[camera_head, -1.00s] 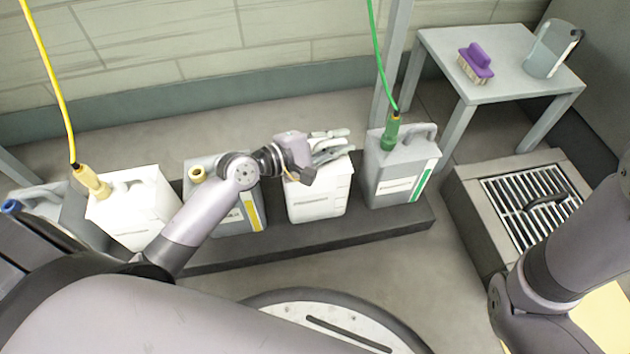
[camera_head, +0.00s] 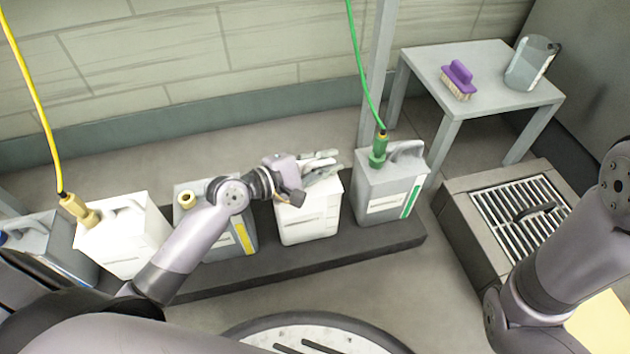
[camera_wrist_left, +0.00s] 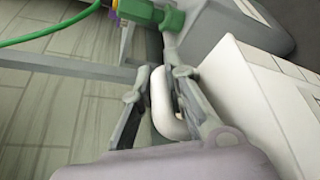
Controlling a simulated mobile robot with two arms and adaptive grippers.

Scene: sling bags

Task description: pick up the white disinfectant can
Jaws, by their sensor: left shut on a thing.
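A white can (camera_head: 307,219) with a label stands upright on the dark low platform (camera_head: 345,258), between two grey cans. My left gripper (camera_head: 325,163) is at its top and shut on its white handle. In the left wrist view, the handle loop (camera_wrist_left: 163,105) sits between the fingers of the left gripper (camera_wrist_left: 163,88), and the can's white body (camera_wrist_left: 245,95) is at the right. Another white can (camera_head: 122,242), with a yellow hose fitting, stands farther left. My right arm shows at the right edge; its gripper is out of view.
A grey can with a green hose fitting (camera_head: 392,185) stands close on the right; a grey can with a yellow stripe (camera_head: 222,243) is close on the left. A floor grate (camera_head: 515,215) and a side table (camera_head: 455,103) with a purple brush (camera_head: 459,80) and a clear jug (camera_head: 530,62) are right.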

